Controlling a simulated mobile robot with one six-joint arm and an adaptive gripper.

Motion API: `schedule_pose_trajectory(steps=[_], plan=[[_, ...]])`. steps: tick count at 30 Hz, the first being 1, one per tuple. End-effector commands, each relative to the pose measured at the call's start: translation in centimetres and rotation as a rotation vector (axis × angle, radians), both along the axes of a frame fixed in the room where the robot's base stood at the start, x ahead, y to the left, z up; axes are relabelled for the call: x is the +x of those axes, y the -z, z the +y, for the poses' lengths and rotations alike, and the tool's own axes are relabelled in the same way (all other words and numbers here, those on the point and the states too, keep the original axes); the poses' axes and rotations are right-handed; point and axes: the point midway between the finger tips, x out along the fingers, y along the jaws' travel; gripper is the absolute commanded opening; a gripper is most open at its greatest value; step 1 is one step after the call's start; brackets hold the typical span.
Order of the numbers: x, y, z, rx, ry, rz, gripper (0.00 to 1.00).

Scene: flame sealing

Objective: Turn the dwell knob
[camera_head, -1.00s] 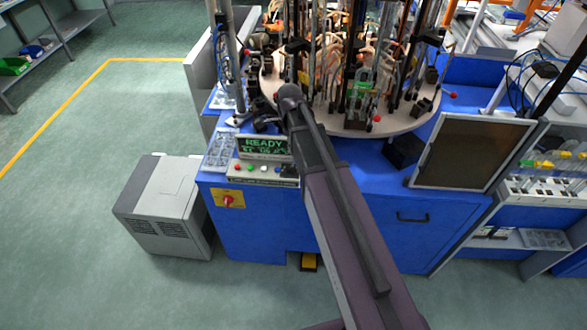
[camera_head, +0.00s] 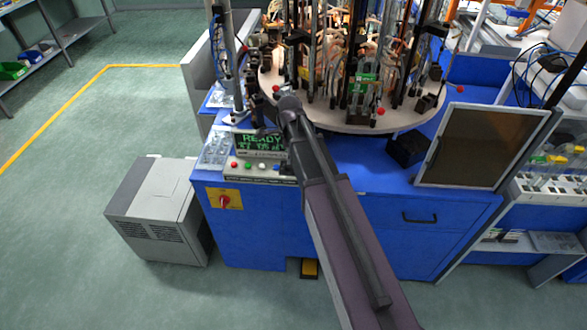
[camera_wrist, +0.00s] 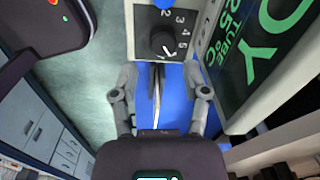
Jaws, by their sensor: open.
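The fingers appear clear of the knob; the exact gap cannot be judged. In the head view, my arm covers the right end of the control panel (camera_head: 240,174), so the knob is not clearly visible there.
A red rotary switch (camera_head: 224,201) is below. The round turntable (camera_head: 350,122) with upright rods lies behind. A grey cabinet (camera_head: 155,205) stands left.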

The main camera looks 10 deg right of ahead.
Motion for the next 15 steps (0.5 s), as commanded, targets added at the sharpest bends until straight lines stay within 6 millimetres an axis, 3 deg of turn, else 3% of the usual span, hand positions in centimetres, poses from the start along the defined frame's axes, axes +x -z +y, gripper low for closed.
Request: schedule_pose_trajectory(steps=[15], plan=[[0.1,4.2,0.0,0.0,0.0,0.0,0.59]])
